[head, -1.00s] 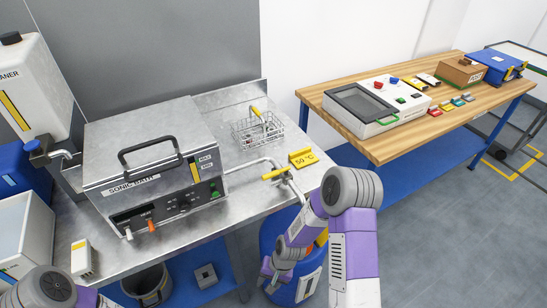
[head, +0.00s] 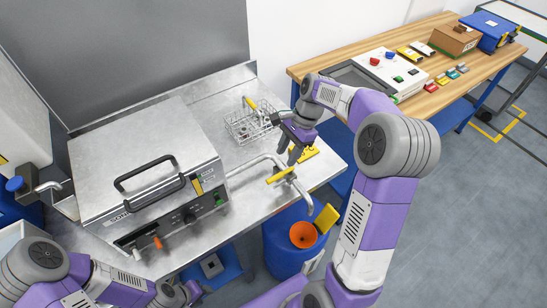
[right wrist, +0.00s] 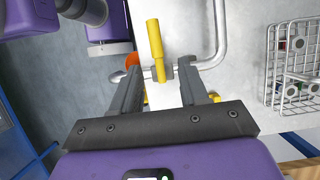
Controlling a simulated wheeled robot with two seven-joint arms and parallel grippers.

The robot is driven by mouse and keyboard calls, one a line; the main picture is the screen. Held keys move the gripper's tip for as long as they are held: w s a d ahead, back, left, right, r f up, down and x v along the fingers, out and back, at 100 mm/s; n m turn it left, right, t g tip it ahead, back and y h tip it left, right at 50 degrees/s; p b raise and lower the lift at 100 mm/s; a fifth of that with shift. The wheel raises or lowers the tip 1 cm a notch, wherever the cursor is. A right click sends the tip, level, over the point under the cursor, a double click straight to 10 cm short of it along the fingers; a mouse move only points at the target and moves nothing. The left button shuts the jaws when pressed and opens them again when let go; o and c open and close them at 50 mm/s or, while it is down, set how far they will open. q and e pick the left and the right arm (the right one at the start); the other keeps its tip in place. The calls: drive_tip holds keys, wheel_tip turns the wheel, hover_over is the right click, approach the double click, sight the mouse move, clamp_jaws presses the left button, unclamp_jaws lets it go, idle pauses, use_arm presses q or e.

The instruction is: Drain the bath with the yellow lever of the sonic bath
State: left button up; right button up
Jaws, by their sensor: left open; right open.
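The sonic bath (head: 145,160) is a steel box with a black lid handle on the bench. Its drain pipe (head: 248,162) runs out at the right to a valve with a yellow lever (head: 280,176). My right gripper (head: 287,160) is open above the bench, just behind the lever. In the right wrist view the yellow lever (right wrist: 155,42) points away from me, its valve end between the open fingers (right wrist: 161,82); I cannot tell whether they touch. My left gripper (head: 183,292) is low at the front of the bench, apart from the bath, and partly hidden.
Below the pipe outlet is a blue drum (head: 284,245) with an orange funnel (head: 303,234). A wooden table (head: 345,60) stands at the back right.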

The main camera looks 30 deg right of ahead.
sight(279, 174)
drive_tip(key=x, duration=0.2)
drive_tip(key=b+x, duration=0.1)
drive_tip(key=x, duration=0.4)
drive_tip(key=shift+s, duration=0.3)
drive_tip(key=shift+c, duration=0.4)
clamp_jaws()
